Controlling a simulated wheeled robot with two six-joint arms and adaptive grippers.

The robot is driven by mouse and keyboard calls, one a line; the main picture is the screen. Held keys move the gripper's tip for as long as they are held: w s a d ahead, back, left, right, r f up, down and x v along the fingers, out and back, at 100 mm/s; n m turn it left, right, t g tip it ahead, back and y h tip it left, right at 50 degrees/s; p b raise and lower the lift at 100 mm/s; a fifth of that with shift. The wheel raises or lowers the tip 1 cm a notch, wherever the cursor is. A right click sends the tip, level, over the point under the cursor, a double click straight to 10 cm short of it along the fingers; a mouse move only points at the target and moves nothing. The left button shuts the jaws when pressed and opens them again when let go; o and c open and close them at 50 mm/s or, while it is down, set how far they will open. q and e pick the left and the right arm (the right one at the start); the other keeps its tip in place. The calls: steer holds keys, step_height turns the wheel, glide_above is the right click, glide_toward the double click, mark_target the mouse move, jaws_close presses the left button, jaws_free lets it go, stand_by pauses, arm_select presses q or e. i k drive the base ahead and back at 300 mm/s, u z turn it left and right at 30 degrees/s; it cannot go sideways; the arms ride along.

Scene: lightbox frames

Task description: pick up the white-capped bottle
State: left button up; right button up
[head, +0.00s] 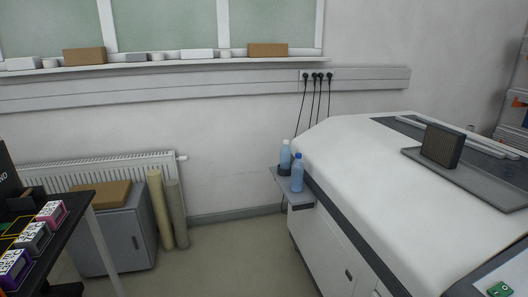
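The white-capped bottle (285,157) is pale blue and stands upright on a small grey side shelf (303,199) fixed to the left side of a large white machine (370,165). Its lower part sits in a dark round holder (284,171). A similar bottle with a blue cap (297,175) stands upright in front of it and to the right, on the same shelf. Neither of my grippers shows in the head view.
A black table (42,252) with several coloured boxes is at the left. A grey cabinet (125,240) and two upright rolls (160,210) stand by the radiator (95,171). Floor between the cabinet and machine is clear. A dark block (441,146) sits on the machine's tray.

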mark_target(285, 156)
steer(key=i, duration=2.15)
steer(key=z, duration=1.4)
steer(key=i, duration=0.5)
